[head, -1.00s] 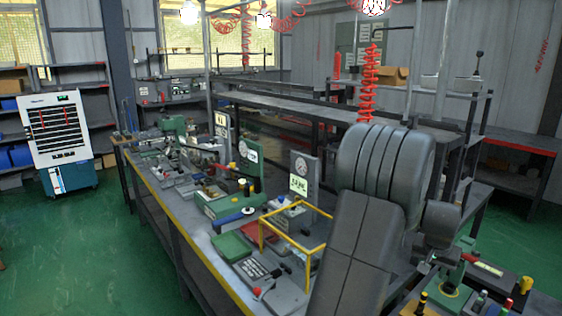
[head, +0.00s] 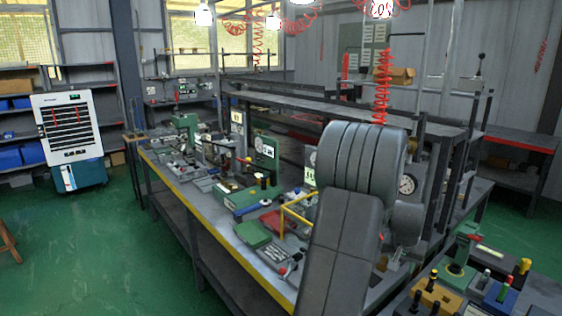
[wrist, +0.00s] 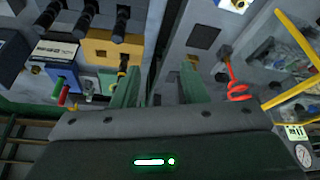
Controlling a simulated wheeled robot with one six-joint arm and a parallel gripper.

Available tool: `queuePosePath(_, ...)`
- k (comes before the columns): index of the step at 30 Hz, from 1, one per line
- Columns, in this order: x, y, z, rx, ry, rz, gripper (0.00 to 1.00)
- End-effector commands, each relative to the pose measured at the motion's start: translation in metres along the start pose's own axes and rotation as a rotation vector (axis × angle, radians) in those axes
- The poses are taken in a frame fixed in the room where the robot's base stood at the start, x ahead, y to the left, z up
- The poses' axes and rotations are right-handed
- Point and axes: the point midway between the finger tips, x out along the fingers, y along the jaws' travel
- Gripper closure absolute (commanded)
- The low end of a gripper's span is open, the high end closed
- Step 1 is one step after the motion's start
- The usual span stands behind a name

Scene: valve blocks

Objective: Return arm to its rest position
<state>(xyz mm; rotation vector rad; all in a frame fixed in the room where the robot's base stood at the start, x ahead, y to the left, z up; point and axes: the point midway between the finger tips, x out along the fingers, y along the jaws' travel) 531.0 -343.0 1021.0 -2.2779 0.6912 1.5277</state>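My arm (head: 345,245) stands folded in front of the bench in the head view, its large grey joint at the top. My gripper (wrist: 158,80) shows in the wrist view as two green fingers set apart, with nothing held between them. In the head view the gripper is mostly hidden behind the arm. The workbench (head: 190,218) with a yellow front edge lies behind and left of the arm.
Green valve fixtures (head: 265,160) and a yellow guard frame (head: 297,210) stand on the bench. Blocks with coloured knobs (head: 495,296) sit at lower right, near the arm. Red coiled hoses (head: 383,85) hang overhead. Green floor at left is open, with a wooden stool (head: 8,240) at the edge.

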Motion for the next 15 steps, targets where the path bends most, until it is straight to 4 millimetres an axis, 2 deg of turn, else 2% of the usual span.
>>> queuePosePath(1,0.002,-0.009,0.002,-0.013,-0.001,-0.005,0.6)
queuePosePath(6,0.008,-0.029,0.007,-0.041,0.0,-0.015,0.6)
queuePosePath(15,0.01,-0.038,0.009,-0.055,0.002,-0.019,0.6)
